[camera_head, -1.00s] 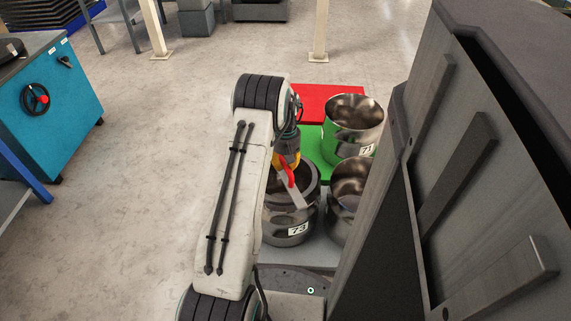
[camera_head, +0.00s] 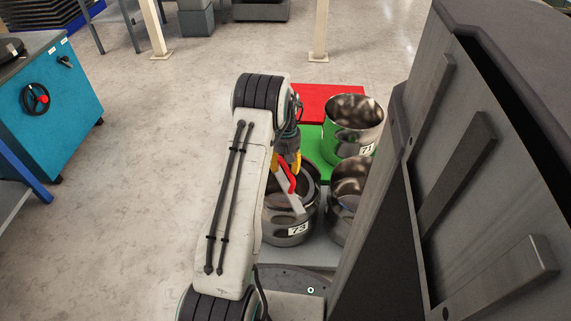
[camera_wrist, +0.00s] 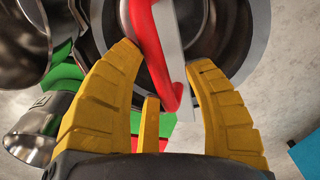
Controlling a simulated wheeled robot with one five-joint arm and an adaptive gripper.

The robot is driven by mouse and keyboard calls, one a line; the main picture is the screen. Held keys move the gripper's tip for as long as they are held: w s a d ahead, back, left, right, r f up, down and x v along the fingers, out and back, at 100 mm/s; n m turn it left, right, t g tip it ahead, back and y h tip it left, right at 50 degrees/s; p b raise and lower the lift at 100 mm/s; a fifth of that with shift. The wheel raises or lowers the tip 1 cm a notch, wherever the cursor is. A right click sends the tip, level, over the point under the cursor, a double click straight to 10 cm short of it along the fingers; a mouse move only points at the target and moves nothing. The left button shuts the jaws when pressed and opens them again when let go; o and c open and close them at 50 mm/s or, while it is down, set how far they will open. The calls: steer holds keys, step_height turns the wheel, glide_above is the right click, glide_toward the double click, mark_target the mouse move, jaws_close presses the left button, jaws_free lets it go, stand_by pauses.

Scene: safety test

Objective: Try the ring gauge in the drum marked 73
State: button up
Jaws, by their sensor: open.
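The ring gauge is a grey ring with a pale crossbar and a red handle (camera_head: 288,178). It is at the mouth of the drum marked 73 (camera_head: 276,234); how deep or level it sits is hard to tell. My gripper (camera_head: 288,160) is above it, partly hidden by my arm. In the wrist view my gripper's yellow fingers (camera_wrist: 163,60) are spread apart, with the red handle (camera_wrist: 152,45) between them and a gap beside it. The crossbar (camera_wrist: 192,70) runs next to the handle, across the dark drum mouth.
The drum marked 71 (camera_head: 345,150) stands on a green area (camera_head: 312,148), with a red area (camera_head: 325,93) behind. Another metal drum (camera_head: 342,207) stands close right of drum 73. A large dark cabinet-like body fills the right. A teal cabinet (camera_head: 55,120) stands left; floor between is clear.

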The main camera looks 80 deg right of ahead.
step_height(320, 180, up, 19)
steer(key=p, duration=0.7)
stand_by(0.7)
stand_by(1.0)
